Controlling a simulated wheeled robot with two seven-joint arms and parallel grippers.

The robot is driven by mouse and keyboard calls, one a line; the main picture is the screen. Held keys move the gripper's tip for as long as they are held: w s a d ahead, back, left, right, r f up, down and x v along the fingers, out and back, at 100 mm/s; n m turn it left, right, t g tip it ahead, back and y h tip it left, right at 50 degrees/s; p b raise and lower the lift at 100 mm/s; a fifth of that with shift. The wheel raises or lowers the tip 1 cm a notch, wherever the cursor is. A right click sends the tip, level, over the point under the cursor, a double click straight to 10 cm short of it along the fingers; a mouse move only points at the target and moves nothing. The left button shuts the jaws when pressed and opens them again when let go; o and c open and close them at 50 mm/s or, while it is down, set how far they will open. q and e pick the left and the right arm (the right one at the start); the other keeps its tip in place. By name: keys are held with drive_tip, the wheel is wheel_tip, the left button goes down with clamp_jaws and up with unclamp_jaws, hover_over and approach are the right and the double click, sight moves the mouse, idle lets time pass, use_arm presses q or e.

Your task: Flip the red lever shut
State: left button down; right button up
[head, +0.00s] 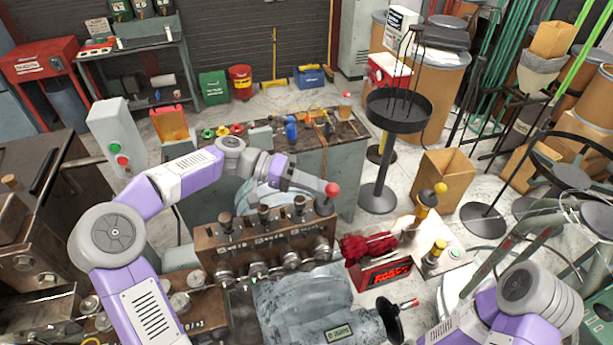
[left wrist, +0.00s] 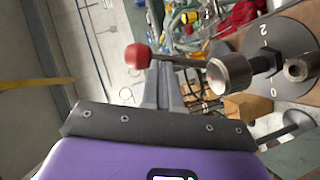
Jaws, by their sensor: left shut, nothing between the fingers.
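The red lever's ball knob (head: 332,189) shows at the right end of the spring coiler's brown control block (head: 262,243). In the left wrist view the red knob (left wrist: 138,56) sits on a thin rod that runs right to a round metal hub (left wrist: 230,73), beside a plate marked 2 and 0 (left wrist: 280,50). My left gripper (head: 318,187) is shut and empty, its tips close beside the knob. In the left wrist view its fingers (left wrist: 163,85) lie just right of the knob, by the rod; I cannot tell whether they touch. My right gripper is out of view.
Several black knobs (head: 265,212) line the block's top. A red digital display (head: 385,271) and a stand with a yellow-topped post (head: 434,254) stand to the right. A black round tray on a pole (head: 398,110) rises behind. Floor shows between it and the cardboard box (head: 444,178).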

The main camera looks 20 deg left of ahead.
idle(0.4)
use_arm(q)
drive_tip(key=shift+w+a+r+p, duration=0.2)
drive_tip(key=shift+a+r+p, duration=0.05)
drive_tip(key=shift+p, duration=0.1)
drive_tip(key=w+p+v, duration=0.1)
drive_tip(key=w+v, duration=0.1)
drive_tip(key=v, duration=1)
drive_tip(key=shift+w+a+r, duration=0.15)
drive_tip(key=shift+w+r, duration=0.05)
